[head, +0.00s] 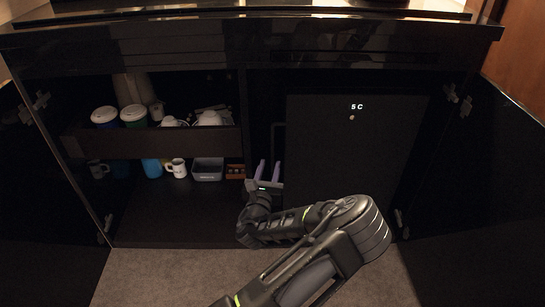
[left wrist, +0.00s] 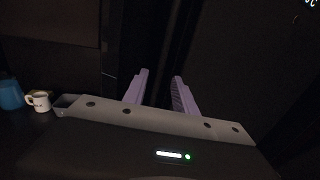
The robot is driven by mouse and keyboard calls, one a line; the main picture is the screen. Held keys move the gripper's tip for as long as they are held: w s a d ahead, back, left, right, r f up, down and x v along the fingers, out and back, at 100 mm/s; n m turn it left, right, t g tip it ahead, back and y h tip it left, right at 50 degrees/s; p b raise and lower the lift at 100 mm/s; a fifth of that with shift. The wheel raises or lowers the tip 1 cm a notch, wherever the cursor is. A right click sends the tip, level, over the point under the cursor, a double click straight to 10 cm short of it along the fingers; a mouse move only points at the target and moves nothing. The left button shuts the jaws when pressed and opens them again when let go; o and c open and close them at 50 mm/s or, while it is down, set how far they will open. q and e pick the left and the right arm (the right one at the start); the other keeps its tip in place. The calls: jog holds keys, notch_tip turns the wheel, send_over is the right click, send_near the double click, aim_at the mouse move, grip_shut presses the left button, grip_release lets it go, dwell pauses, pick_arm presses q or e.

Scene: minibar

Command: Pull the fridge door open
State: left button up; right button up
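The fridge (head: 350,150) is a dark box in the right half of the cabinet, with a lit "5 C" display near its top. Its door looks shut. A dark, thin bracket shape that looks like a handle (head: 273,137) stands at its left edge. My left gripper (head: 268,170) has its two purple fingers apart and points into the cabinet, just below this shape. In the left wrist view the fingers (left wrist: 160,88) are also apart, with only dark surfaces beyond. It is too dark to tell whether the handle lies between them. My right gripper is not in view.
A drawer (head: 155,143) with lidded cups and white crockery is on the left. Cabinet doors stand open at both sides. Carpet (head: 160,277) lies in front.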

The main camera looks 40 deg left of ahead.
aim_at(272, 157)
pick_arm(q)
jog(key=b+x, duration=0.1)
jog(key=x, duration=0.5)
jog(key=shift+b, duration=0.3)
jog(key=shift+c, duration=0.3)
grip_shut()
jog(key=shift+s, duration=0.1)
dwell(0.6)
